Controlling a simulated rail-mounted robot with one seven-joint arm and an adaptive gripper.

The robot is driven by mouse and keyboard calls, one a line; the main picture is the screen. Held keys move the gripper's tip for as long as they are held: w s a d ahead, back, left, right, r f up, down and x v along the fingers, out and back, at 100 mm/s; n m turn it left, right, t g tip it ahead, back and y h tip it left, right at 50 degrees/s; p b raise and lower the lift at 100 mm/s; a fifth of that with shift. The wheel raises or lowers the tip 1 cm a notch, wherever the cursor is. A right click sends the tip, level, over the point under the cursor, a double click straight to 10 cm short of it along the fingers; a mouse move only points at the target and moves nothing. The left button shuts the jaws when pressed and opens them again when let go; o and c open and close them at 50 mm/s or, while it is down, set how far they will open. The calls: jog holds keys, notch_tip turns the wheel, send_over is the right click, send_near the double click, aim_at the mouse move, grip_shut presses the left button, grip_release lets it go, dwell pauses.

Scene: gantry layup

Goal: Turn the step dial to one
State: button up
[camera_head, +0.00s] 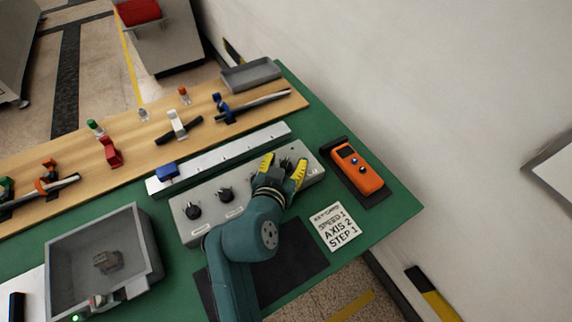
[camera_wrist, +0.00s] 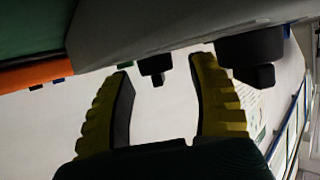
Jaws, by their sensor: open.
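A grey control panel (camera_head: 232,208) with several black dials sits on the green table. Two dials show clearly at its left, the leftmost dial (camera_head: 193,211) and its neighbour (camera_head: 226,194). My gripper (camera_head: 284,167) is over the panel's right part, its yellow fingers open and apart. They partly hide a dial there. In the wrist view a black dial (camera_wrist: 154,66) shows between the fingertips of my gripper (camera_wrist: 160,67), with no clear contact. Another dial (camera_wrist: 251,50) is right of the fingers. I cannot read the dial labels or settings.
A card (camera_head: 336,228) reads speed 1, axis 2, step 1. An orange handheld device (camera_head: 356,168) lies right of the panel. A rail with a blue block (camera_head: 168,171) runs behind it. A grey bin (camera_head: 146,238) stands at left; clamps line the wooden board (camera_head: 215,105).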

jog(key=shift+w+f, duration=0.1)
jog(key=shift+w, duration=0.1)
grip_shut()
